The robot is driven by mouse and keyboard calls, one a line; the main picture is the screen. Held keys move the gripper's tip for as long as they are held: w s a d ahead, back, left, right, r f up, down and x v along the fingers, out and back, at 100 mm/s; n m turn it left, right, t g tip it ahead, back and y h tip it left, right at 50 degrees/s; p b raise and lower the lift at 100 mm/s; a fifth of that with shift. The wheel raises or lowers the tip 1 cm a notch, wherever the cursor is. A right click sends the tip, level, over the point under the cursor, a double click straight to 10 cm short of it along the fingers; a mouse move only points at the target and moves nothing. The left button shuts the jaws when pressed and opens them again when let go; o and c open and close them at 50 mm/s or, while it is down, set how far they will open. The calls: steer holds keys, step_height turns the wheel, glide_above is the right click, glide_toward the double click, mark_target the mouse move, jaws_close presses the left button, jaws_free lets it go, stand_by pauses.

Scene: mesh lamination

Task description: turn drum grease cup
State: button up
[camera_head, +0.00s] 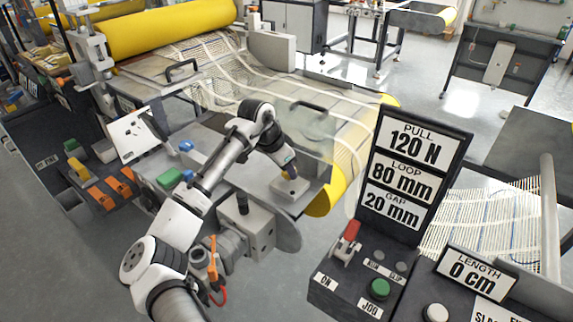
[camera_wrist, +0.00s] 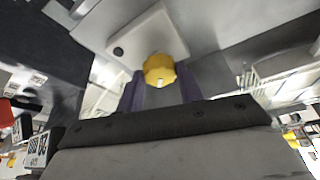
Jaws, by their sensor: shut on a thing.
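The drum grease cup (camera_wrist: 158,68) is a yellow, faceted cap that shows between my fingers in the wrist view. It sits at the edge of a pale block (camera_wrist: 135,40) with a dark round hole. My gripper (camera_wrist: 160,85) has a dark finger on each side of the cup and is shut on it. In the head view my gripper (camera_head: 288,171) points down at the pale block (camera_head: 291,188) on the machine's grey end plate. The cup is mostly hidden there by my fingers.
A yellow drum (camera_head: 325,200) with mesh over it lies just right of the block. The sign panel (camera_head: 412,160) reads PULL 120 N, LOOP 80 mm, GAP 20 mm. A control box (camera_head: 365,285) with a red lever and green button stands at front right.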

steer(key=shift+m, duration=0.5)
steer(key=shift+a, duration=0.1)
steer(key=o, duration=1)
steer(key=shift+r, duration=0.1)
